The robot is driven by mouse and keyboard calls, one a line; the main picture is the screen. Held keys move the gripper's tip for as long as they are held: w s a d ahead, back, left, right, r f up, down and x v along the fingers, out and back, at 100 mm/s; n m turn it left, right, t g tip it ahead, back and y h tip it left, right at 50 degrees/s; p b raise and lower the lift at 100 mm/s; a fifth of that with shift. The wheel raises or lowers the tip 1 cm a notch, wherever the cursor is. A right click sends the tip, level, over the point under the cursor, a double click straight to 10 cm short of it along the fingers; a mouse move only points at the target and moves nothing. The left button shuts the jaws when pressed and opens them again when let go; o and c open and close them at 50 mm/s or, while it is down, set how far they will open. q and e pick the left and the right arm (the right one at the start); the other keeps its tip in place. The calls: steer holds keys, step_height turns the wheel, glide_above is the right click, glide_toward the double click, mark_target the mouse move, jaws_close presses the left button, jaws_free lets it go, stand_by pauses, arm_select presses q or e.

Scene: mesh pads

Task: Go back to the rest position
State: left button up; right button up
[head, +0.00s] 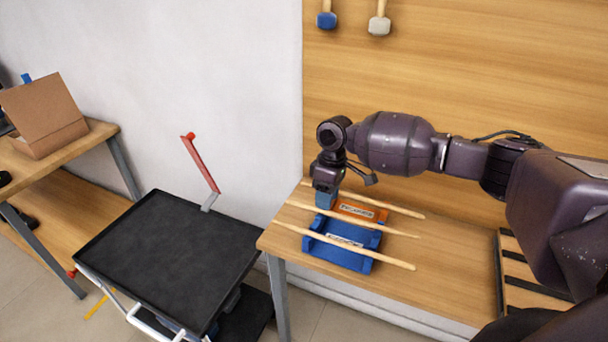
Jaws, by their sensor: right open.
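My right gripper (327,189) is above the left end of the blue and orange holders on the wooden table (452,290). Its jaws are open, and the fingertips are partly hidden behind the wrist and holders. My right arm comes in from the right. A blue holder (345,255) with a white label lies on the table, with an orange holder (360,210) behind it. Several thin wooden sticks (390,262) lie across them. Whether the fingers touch a stick or holder is unclear. My left gripper does not show.
A black cart (165,262) with a white handle stands left of the table. A cardboard box (48,125) sits on another bench at far left. A blue mallet (327,19) and a pale mallet (379,25) hang on the wooden back panel. A slatted rack (515,268) is at right.

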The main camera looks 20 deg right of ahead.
steer(key=w+a+r+n+t+y, duration=0.1)
steer(key=w+a+r+t, duration=0.3)
steer(key=w+a+t, duration=0.4)
steer(key=s+a+f+t+y, duration=0.1)
steer(key=s+a+t+y, duration=0.25)
steer(key=a+t, duration=0.2)
steer(key=s+d+f+m+h, duration=0.2)
steer(key=s+f, duration=0.4)
steer(key=s, duration=0.4)
steer(key=s+d+f+m+h, duration=0.2)
steer(key=s+f, duration=0.4)
steer(key=s, duration=0.4)
steer(key=s+d+f+m+h, duration=0.2)
steer(key=s+d+f+m, duration=0.2)
steer(key=s+f, duration=0.3)
steer(key=s+d, duration=0.1)
steer(key=s, duration=0.2)
steer(key=shift+s+d, duration=0.2)
steer(key=shift+d, duration=0.2)
